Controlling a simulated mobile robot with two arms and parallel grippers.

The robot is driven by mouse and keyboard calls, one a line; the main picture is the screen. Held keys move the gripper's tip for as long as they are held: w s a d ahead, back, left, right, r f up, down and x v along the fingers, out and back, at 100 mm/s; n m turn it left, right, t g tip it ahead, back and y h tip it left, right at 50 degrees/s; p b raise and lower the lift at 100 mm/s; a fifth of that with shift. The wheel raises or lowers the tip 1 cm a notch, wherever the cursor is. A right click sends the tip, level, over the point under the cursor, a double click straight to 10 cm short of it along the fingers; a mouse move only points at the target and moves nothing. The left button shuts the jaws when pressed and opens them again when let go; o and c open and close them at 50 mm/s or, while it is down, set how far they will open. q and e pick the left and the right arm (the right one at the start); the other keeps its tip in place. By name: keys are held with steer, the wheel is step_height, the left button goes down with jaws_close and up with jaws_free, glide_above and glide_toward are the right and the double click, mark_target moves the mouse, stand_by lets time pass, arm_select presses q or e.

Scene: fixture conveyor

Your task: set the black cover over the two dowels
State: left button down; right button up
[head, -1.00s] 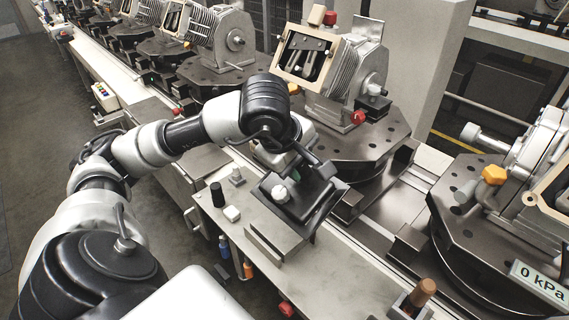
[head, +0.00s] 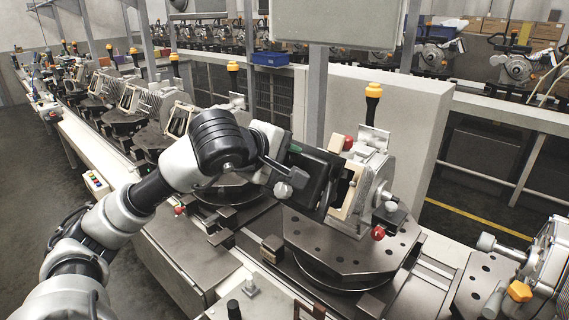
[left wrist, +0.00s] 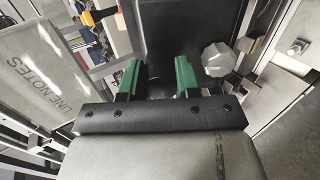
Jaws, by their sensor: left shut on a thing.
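My left gripper (head: 292,150) is shut on the black cover (head: 315,178), a square plate with a pale grey lobed knob, held tilted up on edge. In the left wrist view the green-padded fingers (left wrist: 157,75) are at the edge of the cover (left wrist: 175,35), with the knob (left wrist: 218,58) to their right. The cover is just left of the tan-rimmed open face (head: 345,197) of the grey housing (head: 372,180) and hides part of it. I cannot tell whether they touch. The two dowels cannot be made out. My right gripper is not in view.
The housing stands on a dark octagonal plate with holes (head: 325,245). A red knob (head: 377,233) is low on it, and a yellow-topped black post (head: 373,95) rises behind. Another fixture (head: 550,260) is at right. A grey cabinet (head: 420,130) stands behind.

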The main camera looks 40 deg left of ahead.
mark_target(305, 163)
arm_select(q)
steer(key=shift+f, duration=0.1)
steer(key=shift+w+f, duration=0.2)
steer(key=shift+w, duration=0.2)
steer(key=x, duration=0.3)
steer(key=shift+w+f+b, duration=0.1)
steer(key=shift+w+b, duration=0.15)
steer(key=shift+b, duration=0.15)
steer(key=shift+x, duration=1.15)
steer(key=shift+w+f, duration=0.1)
steer(key=shift+w, duration=0.05)
steer(key=shift+w+f+b, duration=0.1)
steer(key=shift+w+b, duration=0.05)
steer(key=shift+b, duration=0.15)
